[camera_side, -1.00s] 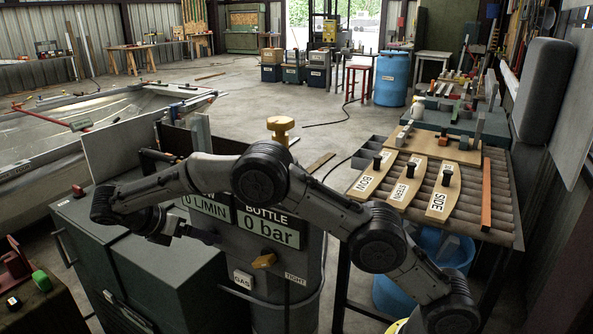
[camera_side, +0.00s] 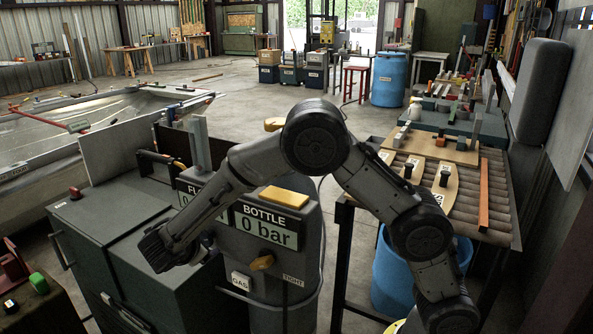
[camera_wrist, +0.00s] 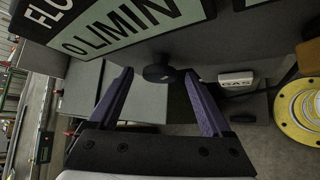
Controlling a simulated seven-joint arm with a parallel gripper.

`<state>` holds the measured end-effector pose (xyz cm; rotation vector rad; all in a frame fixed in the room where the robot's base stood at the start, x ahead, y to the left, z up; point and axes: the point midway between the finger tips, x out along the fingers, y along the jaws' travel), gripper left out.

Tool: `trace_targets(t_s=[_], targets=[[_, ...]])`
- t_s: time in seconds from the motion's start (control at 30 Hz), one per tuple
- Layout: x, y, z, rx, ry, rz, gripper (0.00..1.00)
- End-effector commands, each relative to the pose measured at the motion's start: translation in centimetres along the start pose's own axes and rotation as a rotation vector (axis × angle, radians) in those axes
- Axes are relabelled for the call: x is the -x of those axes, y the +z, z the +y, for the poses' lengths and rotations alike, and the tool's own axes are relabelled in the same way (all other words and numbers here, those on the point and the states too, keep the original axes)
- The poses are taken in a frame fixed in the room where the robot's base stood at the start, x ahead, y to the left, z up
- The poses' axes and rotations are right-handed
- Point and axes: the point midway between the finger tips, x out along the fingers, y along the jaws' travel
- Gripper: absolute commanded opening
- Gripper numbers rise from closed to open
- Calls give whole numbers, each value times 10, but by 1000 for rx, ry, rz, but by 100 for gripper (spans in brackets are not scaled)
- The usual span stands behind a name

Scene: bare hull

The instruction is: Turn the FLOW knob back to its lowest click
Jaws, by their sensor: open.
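The FLOW knob (camera_wrist: 158,73) is small and black, below the FLOW display (camera_wrist: 110,25) in the wrist view. The display reads 0 L/MIN. My gripper (camera_wrist: 158,78) is open, its two purple fingers reaching toward the panel on either side of the knob. The knob appears between the fingertips with gaps on both sides; I cannot tell how deep the fingers reach past it. In the side view my wrist hides the knob and part of the FLOW display. The BOTTLE display (camera_side: 267,229) reads 0 bar.
A yellow block (camera_side: 285,196) lies on the panel housing. A dark green cabinet (camera_side: 150,265) stands to the left. A roller table (camera_side: 500,200) with wooden boards is at the right.

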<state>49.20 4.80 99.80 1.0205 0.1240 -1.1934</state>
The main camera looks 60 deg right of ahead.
Motion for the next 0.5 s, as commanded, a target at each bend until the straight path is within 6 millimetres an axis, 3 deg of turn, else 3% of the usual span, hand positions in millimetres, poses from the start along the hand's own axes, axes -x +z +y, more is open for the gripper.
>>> trace_targets(t_s=[0.5], targets=[[-1,-1,-7,-241,245,-2,83]])
